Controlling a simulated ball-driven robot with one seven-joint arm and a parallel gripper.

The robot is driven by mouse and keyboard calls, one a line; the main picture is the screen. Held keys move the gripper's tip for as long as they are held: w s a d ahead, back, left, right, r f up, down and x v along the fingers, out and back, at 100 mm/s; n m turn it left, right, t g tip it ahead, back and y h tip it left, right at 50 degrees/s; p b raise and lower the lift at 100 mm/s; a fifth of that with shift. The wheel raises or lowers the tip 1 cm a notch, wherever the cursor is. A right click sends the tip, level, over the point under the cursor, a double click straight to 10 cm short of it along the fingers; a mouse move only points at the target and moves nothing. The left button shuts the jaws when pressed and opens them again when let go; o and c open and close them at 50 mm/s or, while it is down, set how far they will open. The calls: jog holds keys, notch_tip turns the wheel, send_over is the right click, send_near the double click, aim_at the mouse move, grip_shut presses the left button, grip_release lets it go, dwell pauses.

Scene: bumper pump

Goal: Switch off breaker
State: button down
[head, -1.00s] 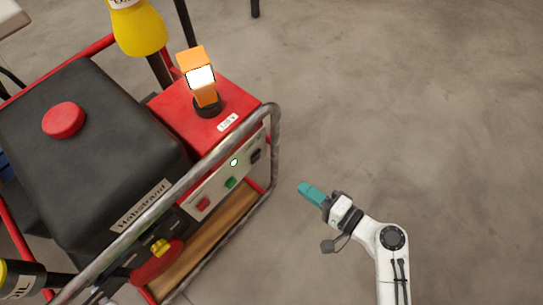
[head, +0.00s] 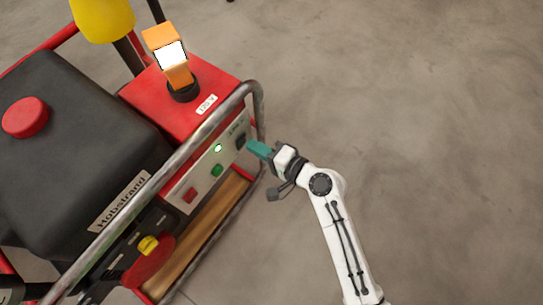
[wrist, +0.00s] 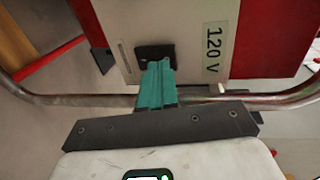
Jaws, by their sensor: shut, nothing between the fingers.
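The breaker (head: 240,142) is a small black switch at the right end of the generator's pale control panel (head: 207,172). My gripper (head: 252,146) has teal fingers that are shut and empty. Its tips (wrist: 158,66) reach past the metal frame bar and overlap the breaker's lower part. I cannot tell whether they touch it. Part of the breaker is hidden behind the fingers.
A grey tube frame (head: 180,157) runs around the panel, close to my fingers. An orange lamp (head: 165,42) stands on top. The floor at right is clear.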

jog(key=shift+w+a+r, duration=0.1)
jog(key=shift+w+a, duration=0.25)
jog(key=shift+a, duration=0.1)
